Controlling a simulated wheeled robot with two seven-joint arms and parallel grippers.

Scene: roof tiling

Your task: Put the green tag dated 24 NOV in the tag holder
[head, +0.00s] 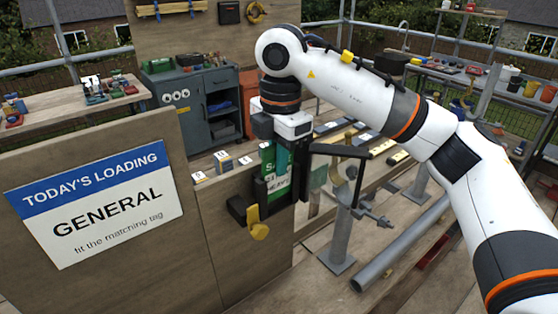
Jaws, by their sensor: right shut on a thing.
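My right gripper (277,186) reaches down from the upper right in the head view, at the right part of the wooden board. It is shut on a green tag (270,158) with white lettering. The tag hangs upright below my white wrist, partly hidden by black parts around it. Its date cannot be read. Black parts with a yellow piece (259,231) are just below, at the board's face. They may belong to the tag holder, but the gripper hides much there. I cannot tell whether the tag is in the holder. My left gripper is not in view.
A sign (98,208) on the board (208,240) at left reads "TODAY'S LOADING GENERAL fit the matching tag". Small labelled blocks (223,160) stand behind the board. A grey post (343,232) and a long grey pipe (402,242) are right of my gripper. A grey cabinet (175,105) stands behind.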

